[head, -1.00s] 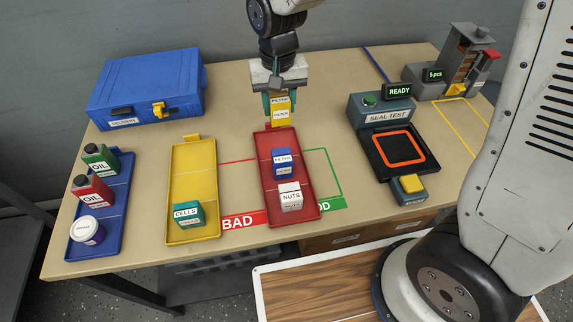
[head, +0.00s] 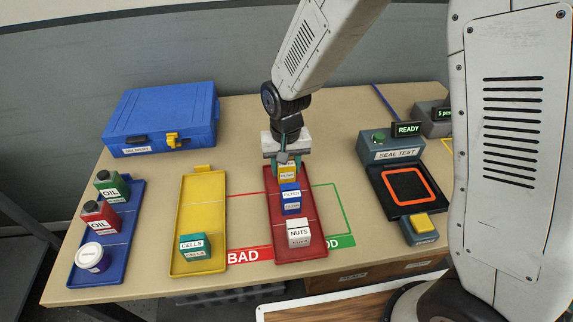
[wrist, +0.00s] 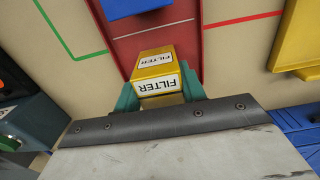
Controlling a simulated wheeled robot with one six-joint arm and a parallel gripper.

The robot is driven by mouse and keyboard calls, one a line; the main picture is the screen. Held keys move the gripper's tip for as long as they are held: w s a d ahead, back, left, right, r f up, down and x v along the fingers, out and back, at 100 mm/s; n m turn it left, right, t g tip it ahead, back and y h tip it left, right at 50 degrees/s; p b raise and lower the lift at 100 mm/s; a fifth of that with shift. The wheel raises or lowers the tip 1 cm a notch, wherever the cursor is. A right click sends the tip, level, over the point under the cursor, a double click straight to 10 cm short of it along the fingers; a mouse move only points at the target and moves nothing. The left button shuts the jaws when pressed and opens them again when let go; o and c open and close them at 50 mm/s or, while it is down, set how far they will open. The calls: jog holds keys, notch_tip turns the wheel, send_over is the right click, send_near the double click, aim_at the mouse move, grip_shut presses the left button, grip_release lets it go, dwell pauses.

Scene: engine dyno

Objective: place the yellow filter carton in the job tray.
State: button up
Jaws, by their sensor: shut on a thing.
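My gripper (head: 287,168) is shut on the yellow filter carton (head: 287,174), a small box with a white FILTER label. In the wrist view the carton (wrist: 152,64) sits between the two teal fingers (wrist: 160,98). It is over the far end of the red tray (head: 313,213), within the tray's width; I cannot tell whether it touches the tray floor. In the red tray, a blue filter carton (head: 291,197) stands just nearer than the yellow one, and a white NUTS box (head: 299,235) stands nearer still.
A yellow tray (head: 206,215) with a teal CELLS box (head: 195,247) lies to the left. A blue case (head: 163,115) stands at back left. The SEAL TEST unit (head: 396,150) stands right.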

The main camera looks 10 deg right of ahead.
jog(key=o, duration=1.1)
jog(key=shift+f, duration=0.1)
notch_tip(320, 180, up, 12)
jog(key=shift+f, duration=0.1)
jog(key=s+d+r, duration=1.1)
jog(key=d, duration=0.2)
jog(key=shift+t, duration=0.6)
jog(key=s+d, duration=0.2)
jog(key=s, duration=0.2)
jog(key=s+d+r, duration=0.1)
jog(key=s, duration=0.3)
jog(key=s+d, duration=0.2)
jog(key=s, duration=0.2)
jog(key=shift+s+d+r, duration=0.25)
jog(key=shift+s+d, duration=0.05)
jog(key=shift+s, duration=0.05)
